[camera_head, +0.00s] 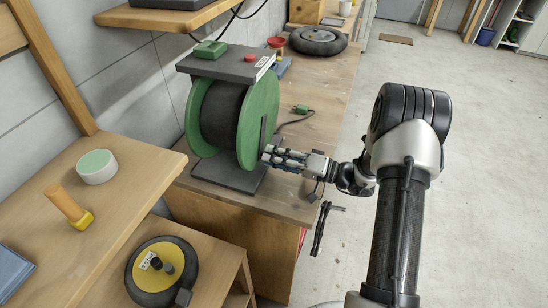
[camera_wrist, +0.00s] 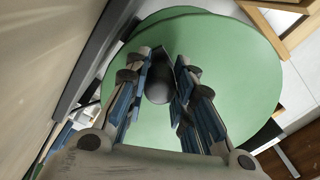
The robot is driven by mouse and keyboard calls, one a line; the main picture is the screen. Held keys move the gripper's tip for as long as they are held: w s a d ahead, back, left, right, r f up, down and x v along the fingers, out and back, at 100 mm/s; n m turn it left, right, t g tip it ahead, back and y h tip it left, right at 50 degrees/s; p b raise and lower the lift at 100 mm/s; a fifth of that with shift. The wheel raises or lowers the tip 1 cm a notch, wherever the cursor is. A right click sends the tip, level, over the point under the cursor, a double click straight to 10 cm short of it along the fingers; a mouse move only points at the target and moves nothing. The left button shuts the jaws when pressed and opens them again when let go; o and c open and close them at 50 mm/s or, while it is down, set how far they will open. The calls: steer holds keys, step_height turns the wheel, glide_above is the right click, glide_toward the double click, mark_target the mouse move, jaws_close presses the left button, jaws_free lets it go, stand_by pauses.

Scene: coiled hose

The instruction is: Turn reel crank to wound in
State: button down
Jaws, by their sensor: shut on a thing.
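The hose reel (camera_head: 222,115) stands on the wooden bench, with green side discs and dark hose wound around its drum. Its green disc (camera_wrist: 235,65) fills much of the wrist view. The dark crank (camera_head: 263,132) is on the disc's right side. My gripper (camera_head: 270,155) is at the crank's lower end. In the wrist view, the dark rounded crank knob (camera_wrist: 158,85) sits between the two fingers of my gripper (camera_wrist: 162,88), which are shut on it. The crank arm behind the knob is mostly hidden.
The reel's dark top plate (camera_head: 225,66) carries a green box and a red button. A green-ended cable (camera_head: 301,109) lies on the bench (camera_head: 315,138) beside the reel. A dark lever (camera_head: 320,228) sticks out at the bench front. Open floor is to the right.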

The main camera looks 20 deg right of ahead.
stand_by(0.4)
steer(key=c, duration=1.3)
jaws_free()
steer(key=shift+d, duration=0.1)
steer(key=v, duration=1.2)
steer(key=shift+f, duration=0.1)
steer(key=shift+c, duration=0.3)
